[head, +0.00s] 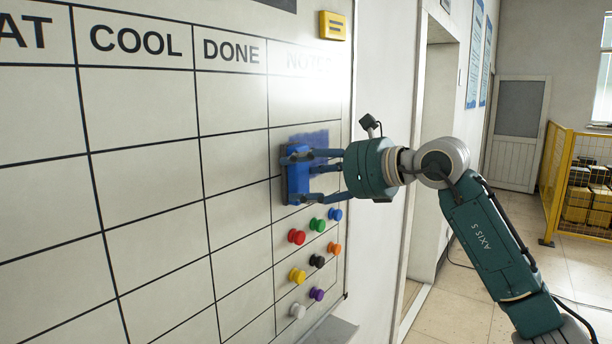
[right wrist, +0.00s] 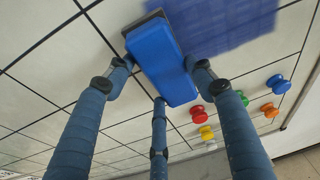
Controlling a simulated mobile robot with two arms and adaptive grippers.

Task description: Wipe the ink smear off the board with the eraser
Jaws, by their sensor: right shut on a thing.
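The blue eraser (head: 296,175) is in my right gripper (head: 308,172), whose fingers are closed around it. In the head view it is at the whiteboard (head: 150,195), in the NOTES column. The eraser also shows in the right wrist view (right wrist: 163,62), with its dark pad edge toward the board; I cannot tell whether the pad touches it. The blue ink smear (head: 318,139) lies beside and above the eraser, to its right in the head view. It also shows in the right wrist view (right wrist: 220,20). Part of it is hidden behind the eraser and fingers. My left gripper is out of view.
Several coloured magnets (head: 316,261) sit on the board just below the eraser. A yellow holder (head: 333,26) is at the board's top right. A tray (head: 332,331) is under the board. A doorway and a yellow fence (head: 553,185) stand to the right.

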